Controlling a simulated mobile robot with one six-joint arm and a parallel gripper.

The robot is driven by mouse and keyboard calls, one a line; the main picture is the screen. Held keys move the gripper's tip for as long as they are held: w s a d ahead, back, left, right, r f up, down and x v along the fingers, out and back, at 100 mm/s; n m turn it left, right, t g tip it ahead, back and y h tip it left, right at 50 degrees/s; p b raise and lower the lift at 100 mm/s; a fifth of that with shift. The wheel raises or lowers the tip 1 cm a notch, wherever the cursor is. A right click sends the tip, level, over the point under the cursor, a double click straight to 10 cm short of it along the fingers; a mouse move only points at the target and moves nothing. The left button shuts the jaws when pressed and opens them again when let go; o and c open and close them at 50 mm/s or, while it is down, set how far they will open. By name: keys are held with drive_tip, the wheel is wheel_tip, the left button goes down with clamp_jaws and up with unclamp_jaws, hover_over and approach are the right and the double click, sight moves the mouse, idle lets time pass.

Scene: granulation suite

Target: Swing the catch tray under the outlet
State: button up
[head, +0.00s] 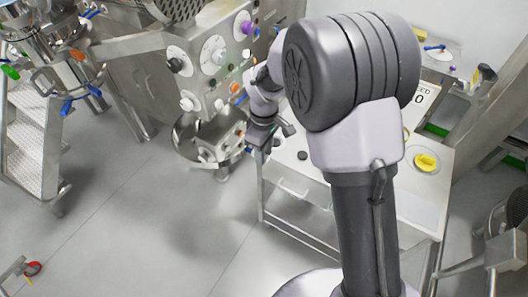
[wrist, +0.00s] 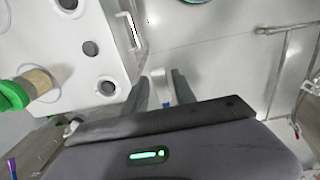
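A round steel pan (head: 183,145), seemingly the catch tray, sits low at the front of the steel machine in the head view. Steel fittings with a blue-marked part show at its right side. Which fitting is the outlet I cannot tell. My gripper (head: 268,136) is just right of the pan, apart from it as far as I can see. In the wrist view my gripper's (wrist: 162,90) two dark fingers stand apart. A pale bar with a blue mark (wrist: 160,86) shows between them; whether they touch it I cannot tell.
A white-topped cart (head: 425,205) with a yellow round item (head: 426,162) stands right of my gripper. Its pale handle (wrist: 133,30) shows in the wrist view. A green-capped bottle (wrist: 30,88) is at left there. Steel steps (head: 35,140) stand far left. Floor ahead is clear.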

clamp_jaws()
idle(1.2)
